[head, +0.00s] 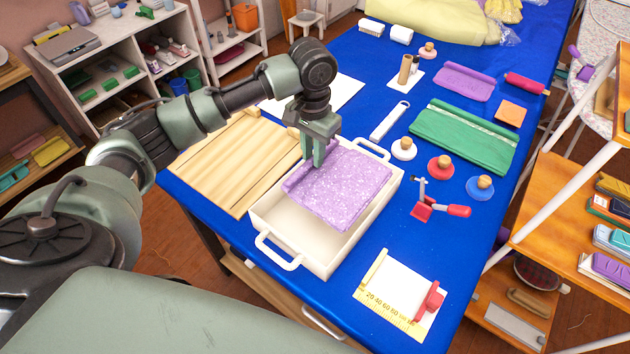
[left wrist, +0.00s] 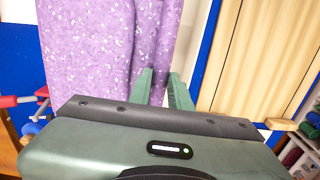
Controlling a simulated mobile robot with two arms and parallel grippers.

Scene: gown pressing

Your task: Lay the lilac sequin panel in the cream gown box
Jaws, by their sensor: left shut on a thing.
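The lilac sequin panel (head: 345,188) is a speckled purple piece of cloth. My left gripper (head: 318,160) is shut on its left edge and holds it over the cream gown box (head: 262,222). The panel covers the back and right part of the box opening; whether it touches the box floor I cannot tell. The box is a shallow open tray with a handle at each end. In the left wrist view the panel (left wrist: 90,50) hangs at the fingers (left wrist: 160,88), and part of it lies folded there. My right gripper is not in view.
A slatted wooden board (head: 235,160) lies left of the box. A green folded cloth (head: 462,135), a purple cloth (head: 464,82), several round-knobbed discs and a red clamp (head: 422,208) lie to the right. A ruler card (head: 400,295) is in front. Blue table is bare between them.

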